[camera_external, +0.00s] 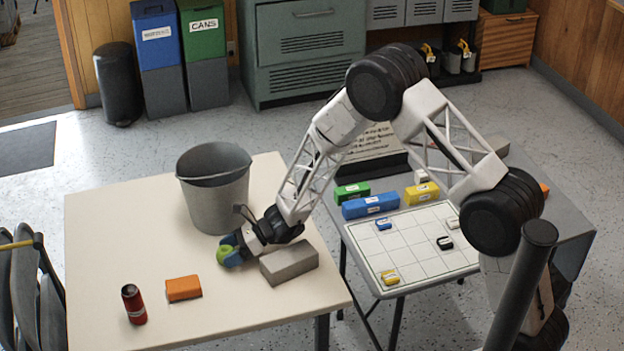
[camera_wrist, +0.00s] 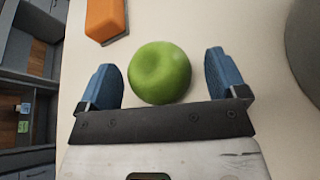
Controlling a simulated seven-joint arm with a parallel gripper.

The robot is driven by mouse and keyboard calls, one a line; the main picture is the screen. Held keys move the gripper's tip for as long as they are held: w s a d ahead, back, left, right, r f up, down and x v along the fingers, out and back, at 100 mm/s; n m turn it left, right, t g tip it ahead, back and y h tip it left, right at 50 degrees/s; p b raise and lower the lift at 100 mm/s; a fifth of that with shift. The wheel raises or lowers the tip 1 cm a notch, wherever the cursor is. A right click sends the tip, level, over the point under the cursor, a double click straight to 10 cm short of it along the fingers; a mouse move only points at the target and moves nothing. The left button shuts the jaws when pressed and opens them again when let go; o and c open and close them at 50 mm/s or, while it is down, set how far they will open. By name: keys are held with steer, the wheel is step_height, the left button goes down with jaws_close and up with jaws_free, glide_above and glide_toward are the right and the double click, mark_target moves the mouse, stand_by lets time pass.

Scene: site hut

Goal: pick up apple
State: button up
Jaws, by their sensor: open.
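A green apple (camera_wrist: 160,73) sits between the two blue fingers of my gripper (camera_wrist: 163,82) in the wrist view. A gap shows on each side of it, wider on the right. In the external view the apple (camera_external: 224,254) is partly hidden by my gripper (camera_external: 231,251), which is low over the cream table (camera_external: 110,230). My gripper is open, with its fingers on either side of the apple.
A grey bucket (camera_external: 216,203) stands behind my gripper, and a grey block (camera_external: 289,263) lies close on its right. An orange block (camera_external: 183,288) and a red can (camera_external: 133,304) are nearer the front. The table's left part is clear.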

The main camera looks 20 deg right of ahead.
mark_target(229, 247)
steer(key=shift+c, duration=0.2)
stand_by(0.3)
steer(key=c, duration=1.1)
steer(key=shift+o, duration=0.2)
steer(key=shift+r, duration=5.05)
